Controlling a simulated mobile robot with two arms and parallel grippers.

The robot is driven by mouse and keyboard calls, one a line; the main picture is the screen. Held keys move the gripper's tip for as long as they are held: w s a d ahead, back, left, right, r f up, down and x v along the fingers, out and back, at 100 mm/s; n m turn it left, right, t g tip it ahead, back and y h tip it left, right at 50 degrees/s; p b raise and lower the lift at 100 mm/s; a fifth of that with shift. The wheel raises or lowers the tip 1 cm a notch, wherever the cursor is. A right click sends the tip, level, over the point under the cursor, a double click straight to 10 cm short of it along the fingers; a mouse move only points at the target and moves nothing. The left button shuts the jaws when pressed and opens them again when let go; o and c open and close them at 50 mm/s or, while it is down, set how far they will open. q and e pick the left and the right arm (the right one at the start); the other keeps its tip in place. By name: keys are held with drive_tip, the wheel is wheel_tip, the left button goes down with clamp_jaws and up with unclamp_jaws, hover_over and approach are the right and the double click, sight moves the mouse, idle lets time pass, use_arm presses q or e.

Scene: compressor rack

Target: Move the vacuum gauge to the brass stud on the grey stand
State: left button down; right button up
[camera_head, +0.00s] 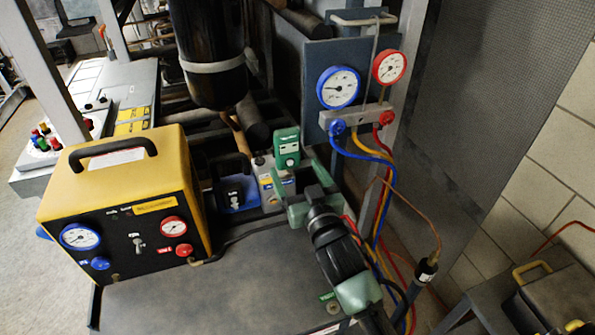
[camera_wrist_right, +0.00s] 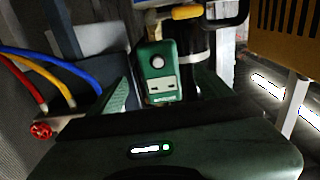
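The vacuum gauge, a small green box with a pale face (camera_head: 287,148), stands upright at the grey and blue pump-like unit (camera_head: 270,185) behind the table's middle. In the right wrist view the gauge (camera_wrist_right: 158,75) is between my finger tips, with a gap on both sides. My right gripper (camera_head: 307,188) is open, just in front of and below the gauge. It also shows in the right wrist view (camera_wrist_right: 158,97). I make out no brass stud. My left gripper is out of view.
A yellow machine (camera_head: 125,190) with dials stands left on the grey table (camera_head: 230,290). A manifold with blue and red gauges (camera_head: 352,90) hangs at the back right, its hoses (camera_head: 385,215) running down beside my right arm. A black cylinder (camera_head: 208,50) hangs above.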

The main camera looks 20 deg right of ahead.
drive_tip(key=shift+r, duration=0.1)
drive_tip(key=s+b, duration=0.2)
drive_tip(key=s, duration=0.6)
drive_tip(key=shift+d, duration=0.15)
